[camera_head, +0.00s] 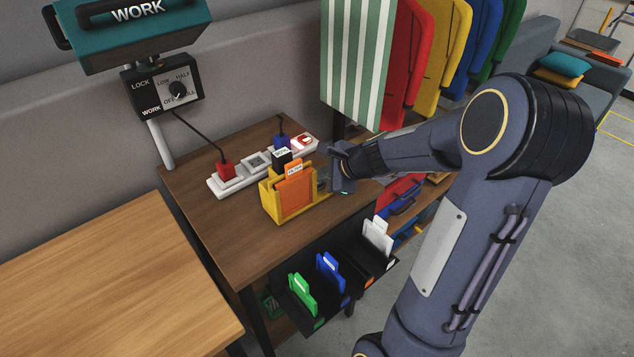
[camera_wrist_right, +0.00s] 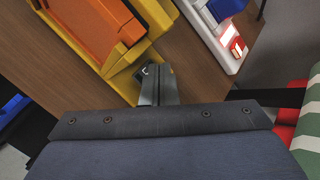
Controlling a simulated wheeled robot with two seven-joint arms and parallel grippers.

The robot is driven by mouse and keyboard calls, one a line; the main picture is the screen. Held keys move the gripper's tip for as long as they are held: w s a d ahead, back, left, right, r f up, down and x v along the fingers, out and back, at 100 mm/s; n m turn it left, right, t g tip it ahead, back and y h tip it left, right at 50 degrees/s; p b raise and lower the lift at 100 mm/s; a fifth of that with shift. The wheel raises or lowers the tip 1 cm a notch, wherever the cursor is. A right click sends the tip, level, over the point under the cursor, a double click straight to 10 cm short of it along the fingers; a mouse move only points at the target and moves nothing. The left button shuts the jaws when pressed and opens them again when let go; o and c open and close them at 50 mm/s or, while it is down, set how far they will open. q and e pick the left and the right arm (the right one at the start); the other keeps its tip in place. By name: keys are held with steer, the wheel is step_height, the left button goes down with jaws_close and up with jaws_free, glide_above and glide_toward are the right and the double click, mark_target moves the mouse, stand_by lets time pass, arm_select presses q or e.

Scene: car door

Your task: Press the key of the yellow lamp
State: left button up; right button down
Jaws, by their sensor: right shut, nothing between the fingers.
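I can make out no yellow lamp for certain; a teal lamp head (camera_head: 135,30) marked WORK is at upper left. A black control box (camera_head: 160,90) with a knob hangs below it. A white power strip (camera_head: 228,186) on the brown table holds a red plug and a blue plug. A red-and-white lit switch (camera_head: 304,143) is at its far end, also in the right wrist view (camera_wrist_right: 236,44). My right gripper (camera_head: 323,180) is shut and empty, right beside the yellow holder; its narrow fingers show in the wrist view (camera_wrist_right: 151,72). My left gripper is not in view.
The yellow holder (camera_head: 269,203) with an orange folder (camera_head: 296,190) stands in front of the strip. Green, blue and white folders sit in black holders along the table's front edge. Coloured panels hang behind. The left wooden table (camera_head: 100,270) is bare.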

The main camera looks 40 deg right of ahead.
mark_target(322, 185)
steer(key=shift+f, duration=0.15)
stand_by(0.4)
steer(key=shift+f+b, duration=0.35)
steer(key=shift+b, duration=0.15)
steer(key=shift+r, duration=0.1)
steer(key=shift+r+p, duration=0.35)
steer(key=shift+p, duration=0.05)
step_height(322, 185, up, 6)
steer(key=p, duration=0.5)
steer(key=shift+r+p, duration=0.1)
steer(key=shift+p, duration=0.3)
